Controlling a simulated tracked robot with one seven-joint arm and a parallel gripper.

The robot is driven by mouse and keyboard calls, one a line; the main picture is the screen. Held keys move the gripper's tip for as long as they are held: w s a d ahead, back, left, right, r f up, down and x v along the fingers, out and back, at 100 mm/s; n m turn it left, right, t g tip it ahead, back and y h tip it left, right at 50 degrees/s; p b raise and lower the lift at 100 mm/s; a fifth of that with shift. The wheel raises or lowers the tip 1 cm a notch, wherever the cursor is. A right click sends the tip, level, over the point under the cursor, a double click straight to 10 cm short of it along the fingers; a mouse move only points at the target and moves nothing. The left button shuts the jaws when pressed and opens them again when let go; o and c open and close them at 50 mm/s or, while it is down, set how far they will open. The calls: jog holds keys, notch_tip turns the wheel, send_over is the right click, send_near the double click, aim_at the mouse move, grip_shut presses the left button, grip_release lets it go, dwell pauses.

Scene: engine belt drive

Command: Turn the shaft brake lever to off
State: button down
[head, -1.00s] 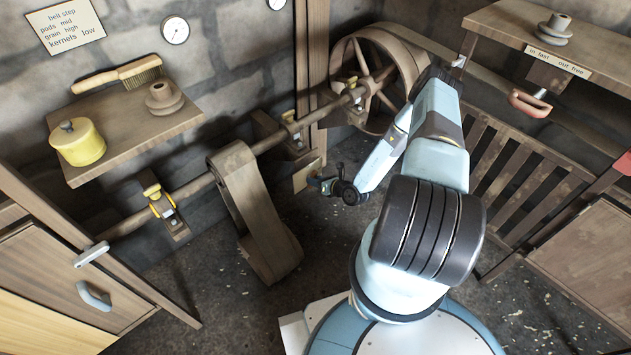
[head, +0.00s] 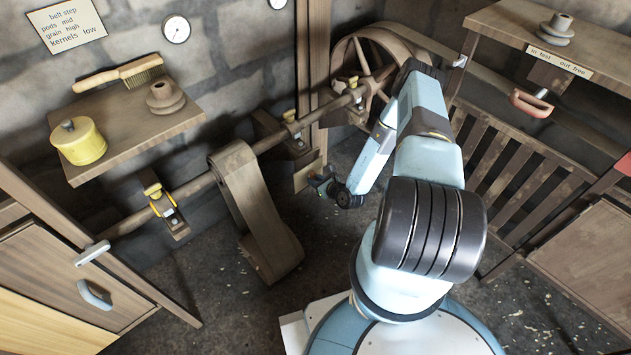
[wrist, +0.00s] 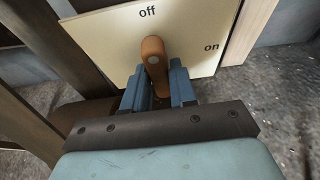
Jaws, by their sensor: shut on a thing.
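The shaft brake lever (wrist: 153,60) is an orange-brown handle on a cream plate (wrist: 190,38) marked "off" at the top and "on" at the right, in the wrist view. The lever's round pivot end lies below the word "off", and its lower part runs down between my fingers. My gripper (wrist: 158,88) is shut on the lever, with one blue finger on each side. In the head view my gripper (head: 322,186) is at the plate (head: 307,175) beside the wooden post, and the lever itself is hidden there.
The long shaft (head: 197,187) with its flat belt (head: 257,215) runs left of my arm. A large wheel (head: 362,75) stands behind it. A slatted gate (head: 510,175) is on the right.

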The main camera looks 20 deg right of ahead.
jog(key=shift+s, duration=0.1)
jog(key=c, duration=1)
grip_release()
jog(key=v, duration=1.3)
jog(key=shift+s, duration=0.3)
jog(key=shift+d, duration=0.15)
